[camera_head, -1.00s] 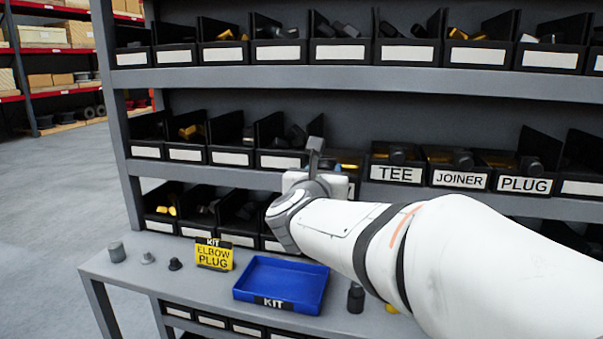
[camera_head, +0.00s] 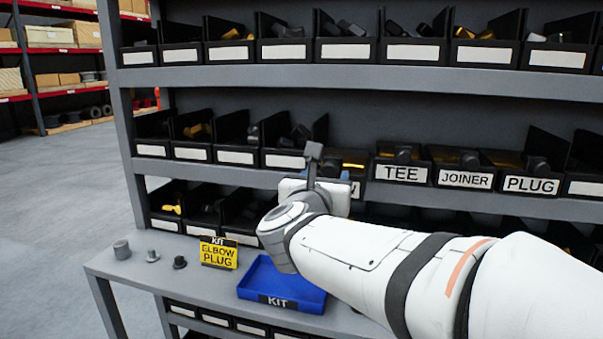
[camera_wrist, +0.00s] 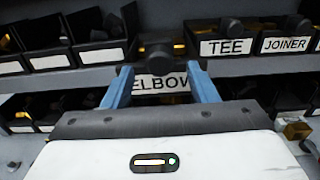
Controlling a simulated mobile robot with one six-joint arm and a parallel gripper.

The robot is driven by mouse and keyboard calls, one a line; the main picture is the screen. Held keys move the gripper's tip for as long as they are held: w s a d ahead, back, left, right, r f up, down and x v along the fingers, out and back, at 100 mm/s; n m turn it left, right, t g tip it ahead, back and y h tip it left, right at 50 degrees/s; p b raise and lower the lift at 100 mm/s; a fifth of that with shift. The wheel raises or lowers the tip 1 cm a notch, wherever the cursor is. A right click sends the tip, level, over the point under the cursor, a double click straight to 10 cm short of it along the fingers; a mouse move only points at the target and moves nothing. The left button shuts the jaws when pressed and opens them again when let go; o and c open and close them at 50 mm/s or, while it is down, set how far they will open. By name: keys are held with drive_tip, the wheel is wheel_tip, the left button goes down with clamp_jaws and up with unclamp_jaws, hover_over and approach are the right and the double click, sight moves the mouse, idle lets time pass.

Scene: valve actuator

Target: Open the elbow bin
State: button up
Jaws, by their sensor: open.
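The elbow bin (camera_wrist: 160,86) is black with a white ELBOW label and sits on the middle shelf. A dark, round knob-like piece (camera_wrist: 155,56) stands out above its label. My gripper (camera_wrist: 160,66) is open, with one blue finger on each side of the label and knob in the wrist view. Nothing is clearly gripped, and I cannot tell whether the fingers touch the bin. In the head view my wrist hides most of the elbow bin (camera_head: 354,165); a yellow strip and the end of its label show.
The TEE bin (camera_head: 402,173), JOINER bin (camera_head: 466,179) and PLUG bin (camera_head: 530,185) stand to the right. Unlabelled bins stand to the left. Below are a blue kit tray (camera_head: 250,283), a yellow ELBOW PLUG card (camera_head: 219,253) and small parts on the bench.

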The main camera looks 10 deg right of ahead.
drive_tip(key=shift+v, duration=1.55)
drive_tip(key=a+f+n+g+y+p, duration=0.1)
drive_tip(key=a+f+n+y+p, duration=0.25)
drive_tip(key=n, duration=0.85)
drive_tip(key=a+f+n+g+y+p, duration=0.15)
drive_tip(key=a+n+y, duration=0.25)
drive_tip(key=n+y, duration=0.55)
drive_tip(key=s+d+f+n+g+h+p, duration=0.1)
drive_tip(key=s+d+f+n+g, duration=0.3)
drive_tip(key=s+n, duration=0.4)
drive_tip(key=s+d+f+n+g+h+p, duration=0.1)
drive_tip(key=s+d+f+n+g+h, duration=0.2)
drive_tip(key=s+f+n+g, duration=0.4)
wheel_tip(320, 180, down, 2)
drive_tip(key=s+d+n, duration=0.1)
drive_tip(key=s+n, duration=0.1)
drive_tip(key=n, duration=0.3)
drive_tip(key=shift+s+f+h+p, duration=0.2)
drive_tip(key=shift+s+h+p, duration=0.1)
drive_tip(key=shift+h, duration=0.1)
drive_tip(key=shift+c, duration=0.3)
